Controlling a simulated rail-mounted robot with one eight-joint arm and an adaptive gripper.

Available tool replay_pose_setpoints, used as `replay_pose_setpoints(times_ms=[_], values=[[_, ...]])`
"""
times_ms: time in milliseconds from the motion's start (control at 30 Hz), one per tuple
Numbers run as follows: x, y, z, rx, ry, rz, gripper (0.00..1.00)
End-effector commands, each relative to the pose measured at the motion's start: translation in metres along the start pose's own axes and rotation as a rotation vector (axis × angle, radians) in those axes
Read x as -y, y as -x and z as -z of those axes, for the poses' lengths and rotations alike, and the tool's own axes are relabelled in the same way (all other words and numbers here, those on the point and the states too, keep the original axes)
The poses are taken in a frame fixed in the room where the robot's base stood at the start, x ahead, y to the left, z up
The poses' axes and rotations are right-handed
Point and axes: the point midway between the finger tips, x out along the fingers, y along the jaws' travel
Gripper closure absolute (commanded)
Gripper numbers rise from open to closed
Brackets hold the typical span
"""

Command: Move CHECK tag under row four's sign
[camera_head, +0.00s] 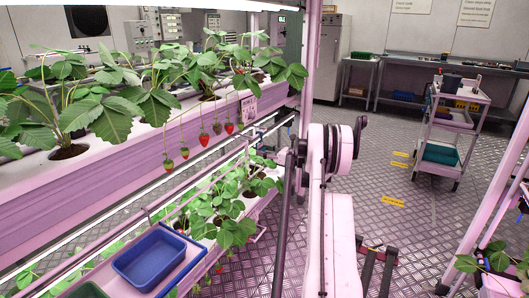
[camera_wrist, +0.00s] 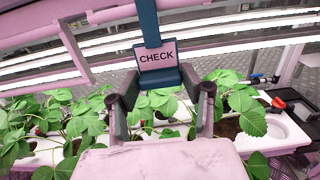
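The CHECK tag (camera_wrist: 158,57) is a pink plate with black lettering. It has a dark blue-grey strap above it and a ledge below. It stands nearly upright, centred in the wrist view. My gripper (camera_wrist: 160,78) has a dark finger on each side of the tag's lower part. The fingertips appear to touch its side edges, so it looks held. The strap's upper end is out of the picture. In the head view my arm hides the gripper, and I cannot make out the CHECK tag. A small pale sign (camera_head: 249,107) hangs by the upper rack; its text is unreadable.
Strawberry plants fill the upper gutter (camera_head: 60,200) and a lower one, with red berries (camera_head: 203,139) hanging. A blue tray (camera_head: 149,257) sits at the lower left. A red-handled valve (camera_wrist: 278,103) is right of my gripper. A cart (camera_head: 450,128) stands on the open floor.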

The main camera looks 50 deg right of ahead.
Motion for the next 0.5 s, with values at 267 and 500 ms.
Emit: replay_pose_setpoints(times_ms=[267, 500], values=[[0.0, 0.0001, -0.0011, 0.0, 0.0, 0.0, 0.82], [-0.0001, 0.0001, -0.0068, 0.0, 0.0, 0.0, 0.83]])
